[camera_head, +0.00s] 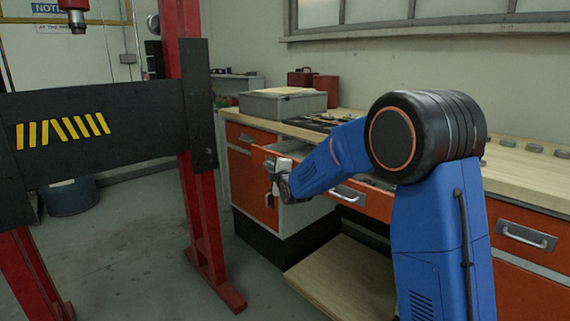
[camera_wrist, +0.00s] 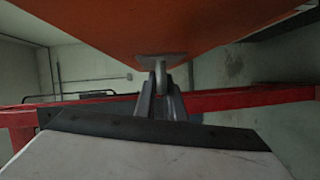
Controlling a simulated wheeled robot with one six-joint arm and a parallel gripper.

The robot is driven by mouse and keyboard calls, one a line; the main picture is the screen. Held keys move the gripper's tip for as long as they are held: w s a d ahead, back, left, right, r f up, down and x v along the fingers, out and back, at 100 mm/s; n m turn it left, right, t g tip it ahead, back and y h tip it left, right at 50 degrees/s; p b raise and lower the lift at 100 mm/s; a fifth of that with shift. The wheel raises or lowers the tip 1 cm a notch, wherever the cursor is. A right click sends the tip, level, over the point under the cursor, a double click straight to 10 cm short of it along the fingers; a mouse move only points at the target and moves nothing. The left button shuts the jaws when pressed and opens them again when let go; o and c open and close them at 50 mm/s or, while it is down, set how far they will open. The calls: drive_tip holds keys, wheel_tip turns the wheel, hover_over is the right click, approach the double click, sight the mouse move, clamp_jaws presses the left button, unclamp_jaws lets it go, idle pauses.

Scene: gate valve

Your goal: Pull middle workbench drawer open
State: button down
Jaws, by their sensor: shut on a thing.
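In the head view my gripper (camera_head: 271,168) is at an orange drawer front (camera_head: 262,156) on the left part of the workbench. This front stands out from the bench, and a pale strip of the drawer's inside shows behind it. In the wrist view the orange front (camera_wrist: 200,25) fills the top. Its metal handle (camera_wrist: 161,72) sits between my gripper's fingers (camera_wrist: 160,98), which are shut on it. In the head view my gripper and arm hide most of the handle and part of the front.
A red press frame (camera_head: 194,200) with a black crossbeam stands close left of the drawer. A low wooden shelf (camera_head: 345,275) juts out below. Another drawer handle (camera_head: 348,194) shows right of my gripper. A grey case (camera_head: 282,106) lies on the benchtop. Floor is clear in between.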

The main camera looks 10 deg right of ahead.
drive_tip(key=s+a, duration=0.8)
drive_tip(key=a, duration=0.2)
drive_tip(key=shift+a, duration=0.35)
drive_tip(key=shift+f, duration=0.1)
drive_tip(key=c, duration=1.8)
unclamp_jaws()
drive_tip(key=shift+c, duration=0.2)
drive_tip(key=v, duration=1.7)
drive_tip(key=shift+s, duration=0.2)
